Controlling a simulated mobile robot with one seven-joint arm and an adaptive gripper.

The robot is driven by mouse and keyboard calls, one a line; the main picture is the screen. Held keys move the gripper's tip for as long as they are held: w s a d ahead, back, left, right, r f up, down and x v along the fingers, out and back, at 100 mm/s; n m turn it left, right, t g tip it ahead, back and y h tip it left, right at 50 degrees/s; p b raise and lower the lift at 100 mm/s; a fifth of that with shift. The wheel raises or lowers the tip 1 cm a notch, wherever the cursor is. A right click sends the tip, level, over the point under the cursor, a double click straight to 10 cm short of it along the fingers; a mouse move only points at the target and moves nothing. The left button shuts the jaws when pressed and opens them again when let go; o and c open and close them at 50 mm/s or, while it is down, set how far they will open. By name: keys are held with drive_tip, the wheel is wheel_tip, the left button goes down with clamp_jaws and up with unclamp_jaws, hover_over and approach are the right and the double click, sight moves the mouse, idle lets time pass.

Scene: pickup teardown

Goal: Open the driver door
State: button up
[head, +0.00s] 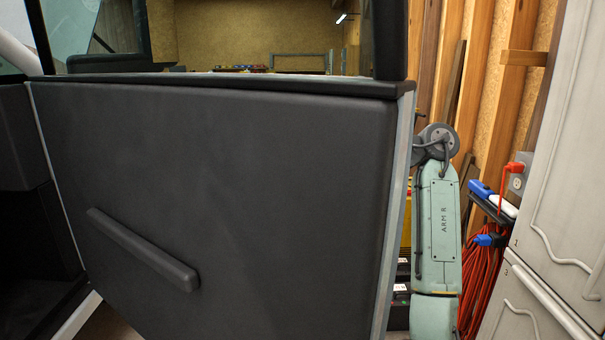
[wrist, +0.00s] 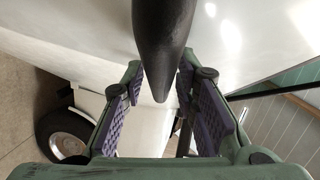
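The driver door (head: 225,190) stands swung wide open in the head view. Its dark inner panel faces me, with a slanted armrest pull (head: 142,250) at lower left and a window frame above. My arm, marked ARM R, shows beyond the door's right edge. The door hides my gripper in the head view. In the wrist view my gripper (wrist: 160,78) has its two purple-padded fingers spread apart. A dark, tapered part (wrist: 163,40), possibly the door handle, reaches down between them. I cannot tell whether either finger touches it.
White body panels (wrist: 75,30) and a wheel (wrist: 65,137) show in the wrist view. At right in the head view are a pale cabinet (head: 555,170), coiled orange cable (head: 482,280) and a wood-stud wall (head: 485,70). The door opening is at far left.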

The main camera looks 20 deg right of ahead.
drive_tip(key=shift+o, duration=0.6)
drive_tip(key=v, duration=0.7)
drive_tip(key=shift+d, duration=0.3)
drive_tip(key=shift+r, duration=0.15)
drive_tip(key=shift+c, duration=0.6)
